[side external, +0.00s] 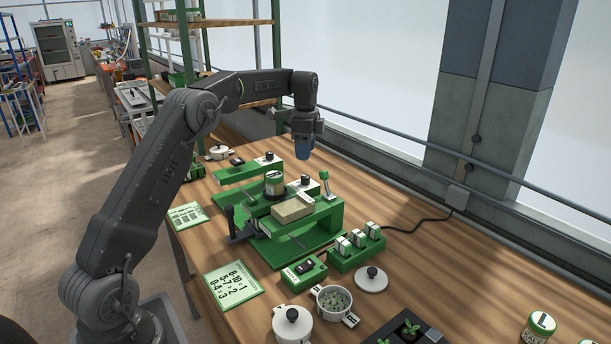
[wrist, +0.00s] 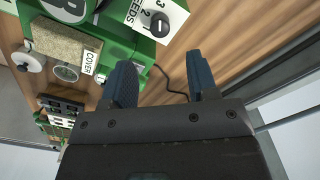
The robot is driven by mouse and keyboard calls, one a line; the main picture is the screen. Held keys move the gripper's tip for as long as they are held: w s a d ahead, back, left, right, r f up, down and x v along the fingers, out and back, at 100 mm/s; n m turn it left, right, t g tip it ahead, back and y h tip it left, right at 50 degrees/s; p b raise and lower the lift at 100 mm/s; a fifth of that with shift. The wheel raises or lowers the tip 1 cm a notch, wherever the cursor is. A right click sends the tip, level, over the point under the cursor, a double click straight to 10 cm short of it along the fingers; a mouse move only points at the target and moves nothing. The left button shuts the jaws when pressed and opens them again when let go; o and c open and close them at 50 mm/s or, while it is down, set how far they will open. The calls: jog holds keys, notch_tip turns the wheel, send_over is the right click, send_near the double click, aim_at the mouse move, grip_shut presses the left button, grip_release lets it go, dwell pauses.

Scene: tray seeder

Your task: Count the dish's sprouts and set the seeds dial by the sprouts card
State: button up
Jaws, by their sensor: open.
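The dish (side external: 334,301) is a small pale round bowl with a handle, at the front edge of the table; it holds small green sprouts, too small to count. A green-edged card (side external: 233,283) with rows of paired numbers lies left of it, turned in the picture; I cannot tell for certain that it is the sprouts card. The seeds dial (wrist: 159,25) is a black knob on a white plate marked SEEDS with numbers, on the green seeder (side external: 285,246). Its exact setting is unclear. My gripper (side external: 303,150) is open and empty above the seeder's far end; its blue fingers also show in the wrist view (wrist: 162,80).
A tan block (side external: 293,210) sits on the seeder. A green block with several white switches (side external: 355,243) and a lidded white pot (side external: 292,326) stand nearby. A loose lid (side external: 371,279) lies right of the dish. A second card (side external: 187,215) lies at left.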

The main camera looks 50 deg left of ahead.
aim_at(305, 176)
notch_tip(305, 176, down, 8)
jog(key=shift+f, duration=0.15)
dwell(0.3)
jog(key=c, duration=0.9)
jog(key=shift+c, duration=0.2)
